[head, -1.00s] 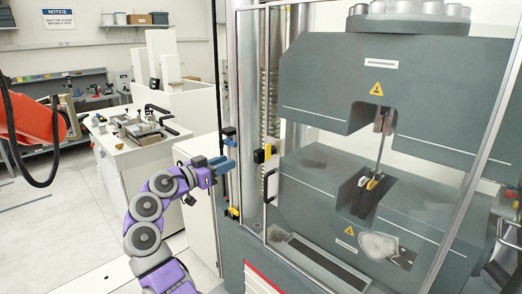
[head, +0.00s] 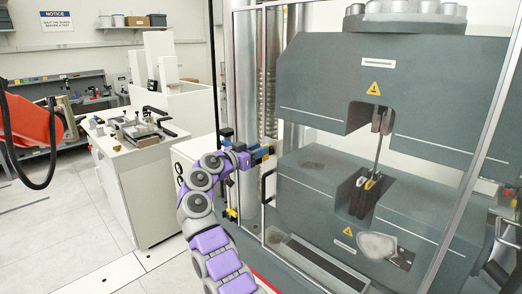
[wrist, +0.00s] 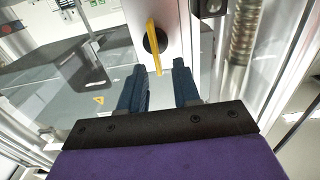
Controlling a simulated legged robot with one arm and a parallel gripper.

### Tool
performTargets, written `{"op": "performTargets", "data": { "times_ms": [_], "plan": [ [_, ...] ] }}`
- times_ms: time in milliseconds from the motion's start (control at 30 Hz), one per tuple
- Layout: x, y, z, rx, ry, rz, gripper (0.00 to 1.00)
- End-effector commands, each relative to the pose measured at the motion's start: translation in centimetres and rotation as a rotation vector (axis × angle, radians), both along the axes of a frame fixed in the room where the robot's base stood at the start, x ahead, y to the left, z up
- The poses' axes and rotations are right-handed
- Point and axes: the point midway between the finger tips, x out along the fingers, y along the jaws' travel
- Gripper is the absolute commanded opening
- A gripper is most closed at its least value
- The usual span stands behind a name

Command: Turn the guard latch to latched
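The guard latch shows in the wrist view as a thin yellow lever (wrist: 155,48) on a round black hub, mounted on a pale upright frame member. The lever stands nearly along the picture's vertical, slightly tilted. My gripper (wrist: 160,82) is open, with its two blue fingers spread and a clear gap between them. The lever's lower end appears at the mouth of this gap; I cannot tell its depth, and no finger visibly touches it. In the head view my gripper (head: 262,153) is at the guard frame's left edge and hides the latch.
The clear guard with its black handle (head: 266,186) stands before the grey testing machine (head: 330,190). A metal column (wrist: 244,40) rises right of the latch in the wrist view. A white workbench (head: 140,200) stands left, with open floor beside it.

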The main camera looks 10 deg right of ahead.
Motion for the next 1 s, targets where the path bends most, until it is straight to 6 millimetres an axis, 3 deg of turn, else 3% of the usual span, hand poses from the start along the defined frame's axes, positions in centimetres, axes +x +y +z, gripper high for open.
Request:
{"op": "performTargets", "data": {
  "times_ms": [200, 567, 867, 1000],
  "plan": [
    [1.0, -1.3, 0.0, -0.001, -0.001, 0.0, 0.32],
    [1.1, -1.5, 0.0, 0.0, 0.0, 0.001, 0.31],
    [1.1, -1.5, 0.0, 0.0, 0.0, 0.001, 0.02],
    [1.2, -1.4, 0.0, 0.0, 0.0, 0.002, 0.0]
  ]
}}
